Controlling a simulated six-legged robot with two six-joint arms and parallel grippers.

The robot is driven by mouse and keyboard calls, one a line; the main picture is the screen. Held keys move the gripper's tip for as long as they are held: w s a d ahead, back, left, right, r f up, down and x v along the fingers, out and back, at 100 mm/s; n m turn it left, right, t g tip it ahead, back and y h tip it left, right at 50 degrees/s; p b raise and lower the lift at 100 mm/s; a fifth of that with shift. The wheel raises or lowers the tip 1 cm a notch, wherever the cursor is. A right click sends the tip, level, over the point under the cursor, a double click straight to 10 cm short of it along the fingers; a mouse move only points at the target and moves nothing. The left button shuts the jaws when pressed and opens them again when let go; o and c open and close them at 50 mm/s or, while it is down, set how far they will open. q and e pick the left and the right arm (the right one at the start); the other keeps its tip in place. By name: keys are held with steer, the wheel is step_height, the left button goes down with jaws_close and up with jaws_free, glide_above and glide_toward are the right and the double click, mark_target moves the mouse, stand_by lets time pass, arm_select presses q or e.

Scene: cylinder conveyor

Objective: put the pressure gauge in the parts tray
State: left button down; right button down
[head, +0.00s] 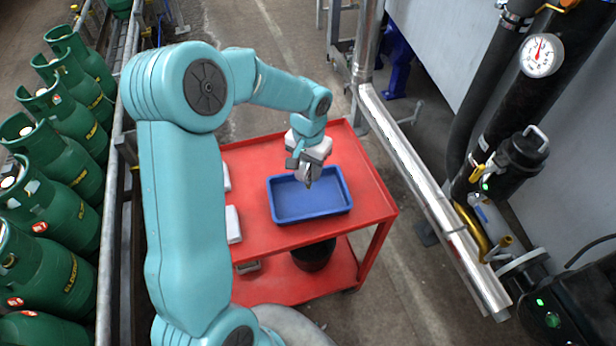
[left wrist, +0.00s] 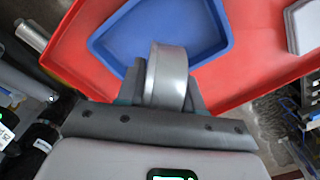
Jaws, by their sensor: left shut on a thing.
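The parts tray is a blue open tray (head: 312,216) on the red cart; its inside looks empty where I see it. In the left wrist view the tray (left wrist: 205,62) lies beyond the fingers. My left gripper (head: 308,174) is over the tray's back part in the head view. It is shut on the pressure gauge, a round silver body (left wrist: 168,72) between the fingers in the left wrist view. The gauge's dial face is turned away from the wrist camera. The gauge appears held above the tray; the exact height is hard to tell. My right gripper is not in view.
White boxes (head: 233,224) lie on the left of the red cart top (head: 367,195). A black bucket (head: 314,256) is on the lower shelf. Another dial gauge (head: 542,55) is on the pipework at right. Green gas cylinders (head: 55,185) line the left.

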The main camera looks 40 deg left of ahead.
mark_target(309, 179)
arm_select(q)
step_height(309, 179, down, 4)
steer(key=shift+r, duration=0.15)
steer(key=shift+f, duration=0.45)
steer(key=shift+r, duration=0.1)
steer(key=c, duration=0.7)
jaws_free()
steer(key=shift+f, duration=0.2)
